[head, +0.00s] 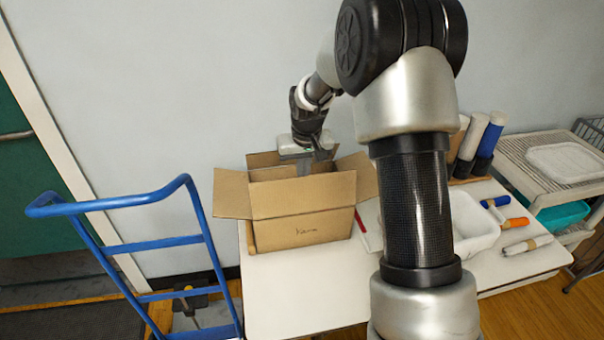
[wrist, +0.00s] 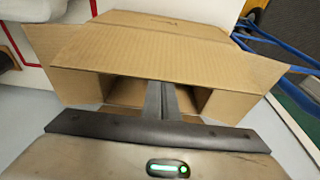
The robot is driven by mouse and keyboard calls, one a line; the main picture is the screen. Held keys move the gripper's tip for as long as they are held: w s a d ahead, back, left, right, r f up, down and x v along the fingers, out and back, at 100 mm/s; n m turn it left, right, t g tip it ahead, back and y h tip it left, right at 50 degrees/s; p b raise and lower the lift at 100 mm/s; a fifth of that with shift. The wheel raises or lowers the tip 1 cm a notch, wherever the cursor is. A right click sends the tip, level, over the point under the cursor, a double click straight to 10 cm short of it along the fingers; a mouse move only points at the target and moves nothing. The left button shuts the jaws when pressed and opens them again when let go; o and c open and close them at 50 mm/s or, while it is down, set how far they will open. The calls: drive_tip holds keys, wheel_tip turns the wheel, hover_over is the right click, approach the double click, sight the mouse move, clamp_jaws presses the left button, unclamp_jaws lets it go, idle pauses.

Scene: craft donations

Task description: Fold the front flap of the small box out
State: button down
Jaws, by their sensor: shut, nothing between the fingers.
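My gripper (head: 322,158) is over the back part of the box, fingers downward, partly hidden by the box. In the wrist view my gripper (wrist: 161,88) has its fingers together, with nothing between them, close to the flap's near edge. I cannot tell whether they touch it.
The left side flap (head: 232,195) and right side flap (head: 358,175) spread outward. A blue hand truck (head: 125,200) stands left of the table. The table front (head: 300,290) is clear.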

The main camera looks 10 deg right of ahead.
drive_tip(key=shift+s, duration=0.85)
drive_tip(key=shift+f+b, duration=0.1)
drive_tip(key=shift+b, duration=0.2)
